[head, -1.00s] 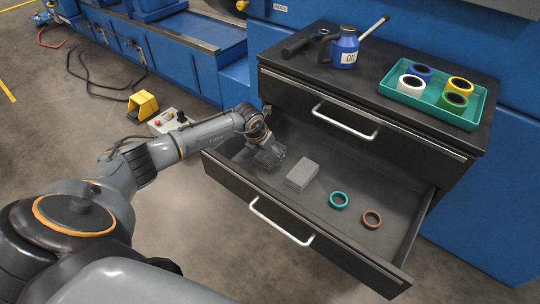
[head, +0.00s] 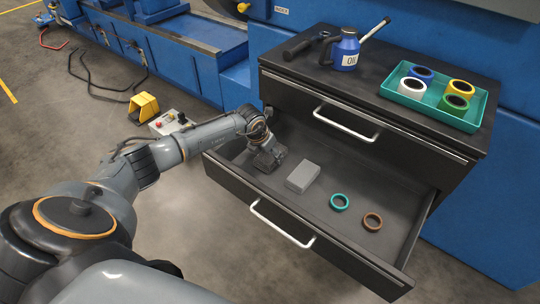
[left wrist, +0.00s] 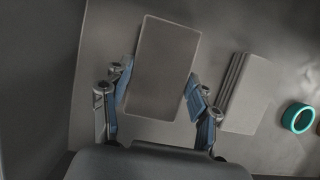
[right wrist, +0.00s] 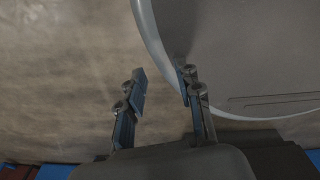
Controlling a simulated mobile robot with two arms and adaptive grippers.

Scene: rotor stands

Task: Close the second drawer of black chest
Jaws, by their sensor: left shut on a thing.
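The black chest (head: 440,190) stands at the right, with its second drawer (head: 270,207) pulled far out. The drawer has a light bar handle (head: 282,224) on its front. My left gripper (head: 267,160) is down inside the drawer at its left end. In the left wrist view its fingers are shut on a dark grey block (left wrist: 163,65). My left gripper is apart from the drawer's handle. My right gripper (right wrist: 162,90) is empty and open, with its fingers apart over the floor; it does not show in the head view.
A grey block (head: 303,176), a teal ring (head: 339,202) and a brown ring (head: 372,221) lie in the drawer. The top drawer (head: 350,115) is shut. An oil can (head: 345,50) and a teal tray (head: 440,113) of tape rolls stand on top. Floor before the drawer is clear.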

